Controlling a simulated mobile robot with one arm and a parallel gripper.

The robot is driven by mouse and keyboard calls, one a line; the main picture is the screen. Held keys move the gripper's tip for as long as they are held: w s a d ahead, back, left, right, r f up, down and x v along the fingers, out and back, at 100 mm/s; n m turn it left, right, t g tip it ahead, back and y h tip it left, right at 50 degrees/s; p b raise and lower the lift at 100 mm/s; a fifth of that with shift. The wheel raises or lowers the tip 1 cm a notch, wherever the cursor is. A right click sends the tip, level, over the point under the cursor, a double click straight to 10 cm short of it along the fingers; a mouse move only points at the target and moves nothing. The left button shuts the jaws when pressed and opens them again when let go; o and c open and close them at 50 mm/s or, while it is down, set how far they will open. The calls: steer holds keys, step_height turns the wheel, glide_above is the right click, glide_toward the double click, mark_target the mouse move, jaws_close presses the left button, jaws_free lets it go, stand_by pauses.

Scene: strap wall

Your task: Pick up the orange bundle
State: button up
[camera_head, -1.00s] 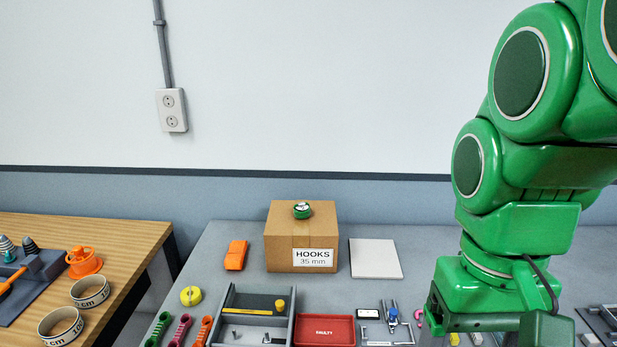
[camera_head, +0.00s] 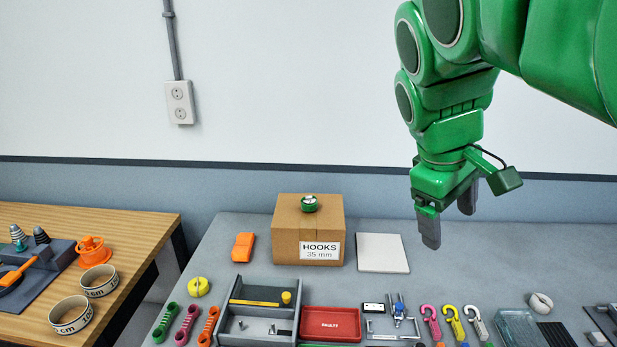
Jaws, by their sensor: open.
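Three long knobbly bundles, green (camera_head: 165,323), pink (camera_head: 187,325) and orange (camera_head: 208,326), lie side by side on the grey table at the front left. The orange bundle is the rightmost, close to the left wall of a grey tray (camera_head: 228,312). My gripper (camera_head: 449,219) is open and empty, pointing down above the right part of the table. It is far to the right of the orange bundle and higher. Another orange, blocky item (camera_head: 242,247) lies farther back, left of the cardboard box; I cannot tell what it is.
The cardboard box (camera_head: 283,240), labelled HOOKS, carries a green round item (camera_head: 309,203). A red tray (camera_head: 331,324) and pink, yellow and grey hooks (camera_head: 453,322) line the front. A yellow roll (camera_head: 199,287) lies behind the bundles. A wooden table (camera_head: 140,225) stands left.

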steer(key=w+a+r+n+t+h, duration=0.1)
steer(key=w+a+n+t, duration=0.2)
steer(key=w, duration=0.5)
steer(key=w+a+n+t+h, duration=0.1)
steer(key=w+a+n, duration=0.3)
steer(key=w, duration=0.5)
steer(key=n+t+y, duration=0.6)
steer(key=n+t, duration=0.2)
steer(key=n, duration=1.4)
glide_above(242, 243)
steer(key=s, duration=0.3)
step_height(242, 243, down, 2)
steer(key=f, duration=3)
steer(key=shift+s+d+f, duration=0.15)
steer(key=shift+d+f, duration=0.05)
steer(key=shift+d, duration=0.05)
steer(key=shift+a+f, duration=0.1)
steer(key=shift+f, duration=3.9)
steer(key=shift+x, duration=1.45)
steer(key=shift+r, duration=0.1)
